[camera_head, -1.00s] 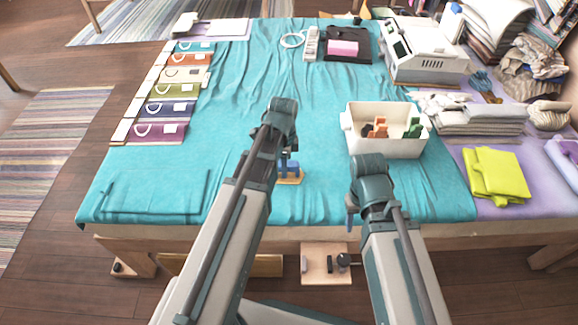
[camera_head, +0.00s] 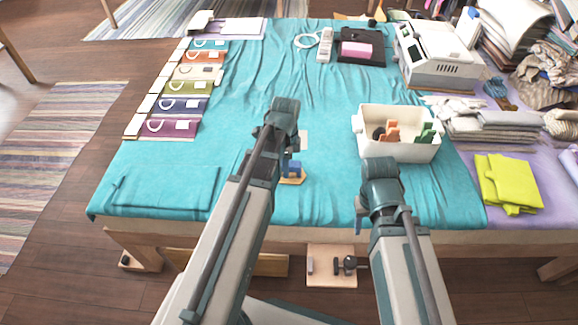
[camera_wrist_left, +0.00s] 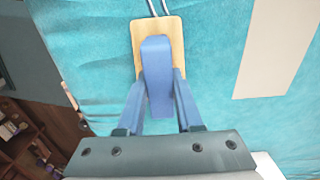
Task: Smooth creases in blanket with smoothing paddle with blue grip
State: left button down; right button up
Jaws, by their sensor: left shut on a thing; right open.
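The smoothing paddle is a small wooden board (camera_wrist_left: 172,32) with a blue grip (camera_wrist_left: 157,70); it also shows beside my left arm in the head view (camera_head: 293,171). My left gripper (camera_wrist_left: 155,98) is shut on the blue grip, its blue fingers on either side. The board is over the near middle of the teal blanket (camera_head: 240,110); I cannot tell whether it touches. The blanket has creases, mostly in its far middle, and a fold outline at the near left. My right gripper (camera_head: 359,216) is open near the blanket's front edge, partly hidden by its arm.
A white bin (camera_head: 400,149) with small coloured pieces stands right of the paddle. Several coloured pouches line the left edge. A remote (camera_head: 325,45), a black tray and a white machine (camera_head: 438,60) are at the back. Folded yellow cloth (camera_head: 508,184) lies right.

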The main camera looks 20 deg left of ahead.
pick_arm(q)
jog(key=shift+a, duration=0.1)
jog(key=shift+s+a, duration=0.3)
jog(key=shift+a, duration=0.65)
jog(key=shift+a, duration=0.1)
jog(key=shift+s+a, duration=0.3)
jog(key=shift+a, duration=0.65)
jog(key=shift+s+a, duration=0.25)
jog(key=shift+a, duration=0.65)
jog(key=shift+s+a, duration=0.1)
jog(key=shift+a, duration=0.05)
notch_tip(320, 180, up, 7)
jog(key=p, duration=0.7)
